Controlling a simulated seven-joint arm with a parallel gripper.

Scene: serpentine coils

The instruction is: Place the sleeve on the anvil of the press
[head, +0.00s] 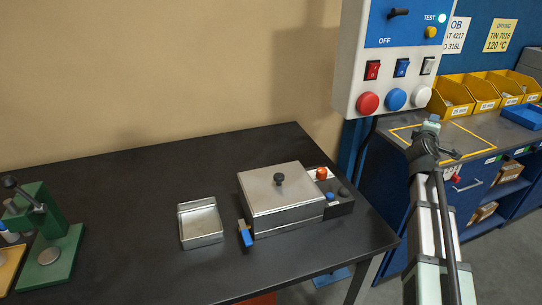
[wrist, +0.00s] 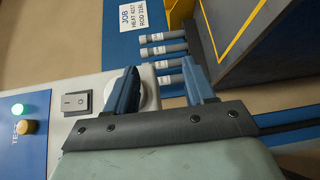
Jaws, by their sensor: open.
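A green press (head: 50,225) with a black-knobbed lever stands at the far left of the dark table in the head view. A round silver disc (head: 48,256), which looks like its anvil, sits bare on the green base. I cannot pick out a sleeve in either view. My gripper (wrist: 161,80) is open, with two blue fingers and nothing held between them. In the head view my gripper (head: 432,120) is at the right, just below the control panel and far from the press. A white button (wrist: 151,88) shows partly behind one finger.
The control panel (head: 385,85) hangs close above my gripper. A lidded metal box (head: 275,190) and an open metal tray (head: 200,224) stand on the table (head: 125,190). Yellow bins (head: 482,90) line the right bench. Several grey rods (wrist: 172,47) show in the wrist view.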

